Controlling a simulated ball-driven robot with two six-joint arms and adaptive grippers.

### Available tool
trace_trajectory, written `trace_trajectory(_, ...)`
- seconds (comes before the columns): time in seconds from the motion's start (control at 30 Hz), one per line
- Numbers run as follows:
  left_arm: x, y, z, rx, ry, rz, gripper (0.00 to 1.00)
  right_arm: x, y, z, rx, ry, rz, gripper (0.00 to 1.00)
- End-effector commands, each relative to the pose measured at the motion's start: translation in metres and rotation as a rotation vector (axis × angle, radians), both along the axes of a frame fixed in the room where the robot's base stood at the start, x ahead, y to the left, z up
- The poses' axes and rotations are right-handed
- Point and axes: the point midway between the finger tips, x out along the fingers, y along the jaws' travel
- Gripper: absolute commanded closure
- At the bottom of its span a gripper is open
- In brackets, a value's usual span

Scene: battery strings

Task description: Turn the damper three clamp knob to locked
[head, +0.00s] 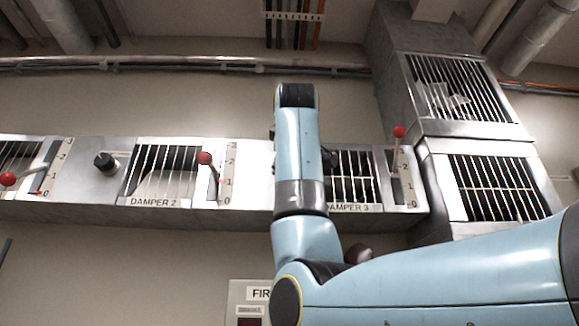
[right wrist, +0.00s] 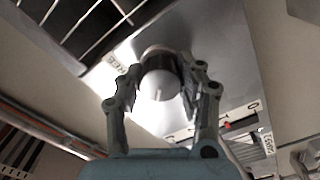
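The damper three clamp knob (right wrist: 160,82) shows in the right wrist view as a round grey-and-dark knob with a pale mark on its face. Lettering that looks like "FREE" is on the plate at its upper left; no locked label is legible. My right gripper (right wrist: 163,66) has one finger on each side of the knob, with no clear gap, and appears shut on it. In the head view my right arm hides the knob and most of this gripper. The DAMPER 3 label (head: 350,208) is partly covered. My left gripper is not in view.
Damper three's red-balled lever (head: 398,132) stands up beside its number scale, right of the grille (head: 355,175). Damper two has a black knob (head: 105,162) and a red-balled lever (head: 205,158). A sign beginning "FIR" (head: 260,293) is below the duct, partly behind my arm.

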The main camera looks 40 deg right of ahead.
Motion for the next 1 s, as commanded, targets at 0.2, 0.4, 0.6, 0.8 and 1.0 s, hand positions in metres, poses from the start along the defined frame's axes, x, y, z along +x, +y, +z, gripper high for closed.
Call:
trace_trajectory(0.2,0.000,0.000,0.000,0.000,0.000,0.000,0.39,0.000,0.000,0.000,0.000,0.001,0.001,0.39)
trace_trajectory(0.4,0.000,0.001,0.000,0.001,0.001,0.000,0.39,0.000,0.000,0.000,0.001,0.000,0.001,0.39)
trace_trajectory(0.6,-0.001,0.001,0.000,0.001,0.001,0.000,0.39,-0.013,0.010,0.000,0.002,-0.003,0.003,0.39)
trace_trajectory(0.8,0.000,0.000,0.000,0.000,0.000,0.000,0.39,-0.051,0.034,0.000,0.002,-0.004,0.006,0.39)
trace_trajectory(1.0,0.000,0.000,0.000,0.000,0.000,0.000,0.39,-0.084,0.054,0.000,0.002,-0.002,0.004,0.39)
